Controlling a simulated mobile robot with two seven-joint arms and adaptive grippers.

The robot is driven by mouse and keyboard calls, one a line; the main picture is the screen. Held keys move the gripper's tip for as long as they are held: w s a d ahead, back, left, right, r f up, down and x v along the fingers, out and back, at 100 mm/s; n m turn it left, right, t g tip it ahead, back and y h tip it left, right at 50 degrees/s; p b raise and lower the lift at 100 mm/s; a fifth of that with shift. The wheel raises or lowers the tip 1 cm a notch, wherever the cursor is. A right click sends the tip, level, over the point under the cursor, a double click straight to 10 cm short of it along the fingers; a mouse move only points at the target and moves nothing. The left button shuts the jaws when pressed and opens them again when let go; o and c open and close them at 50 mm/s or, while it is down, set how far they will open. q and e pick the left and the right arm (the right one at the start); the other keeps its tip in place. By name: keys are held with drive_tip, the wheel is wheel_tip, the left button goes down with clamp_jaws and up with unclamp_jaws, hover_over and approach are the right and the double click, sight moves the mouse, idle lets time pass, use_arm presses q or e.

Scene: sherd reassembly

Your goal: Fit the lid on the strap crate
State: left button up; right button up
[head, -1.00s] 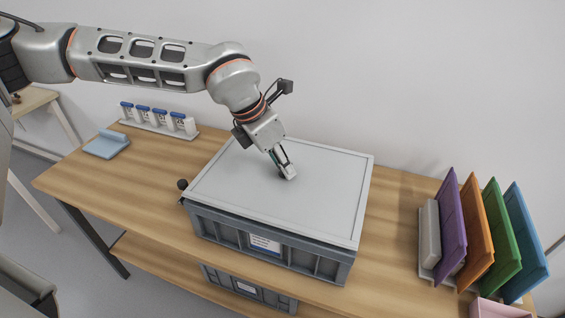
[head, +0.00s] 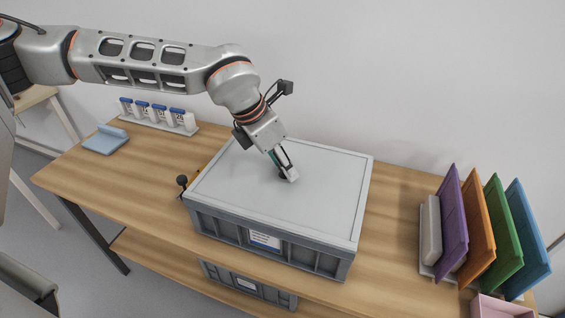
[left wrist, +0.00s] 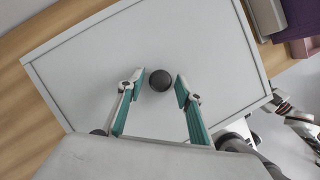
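The flat pale-grey lid (head: 325,190) lies over the dark grey crate (head: 212,228), nearly level and lined up with its rim. I cannot tell whether it is fully seated. In the left wrist view the lid (left wrist: 95,75) has a round dark knob (left wrist: 160,80). My left gripper (head: 290,177) is at the middle of the lid, pointing down. In the wrist view its teal fingers (left wrist: 160,88) stand on either side of the knob, with narrow gaps. A black ball (head: 182,181) on a stem stands at the crate's left edge. My right gripper is not clearly seen.
Purple, orange, green and blue panels (head: 479,235) stand in a rack at right. White bottles with blue caps (head: 160,114) and a blue-grey block (head: 106,141) are at back left. Another crate (head: 247,289) is on the shelf below.

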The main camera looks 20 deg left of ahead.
use_arm(q)
drive_tip(key=v, duration=1.2)
idle(0.6)
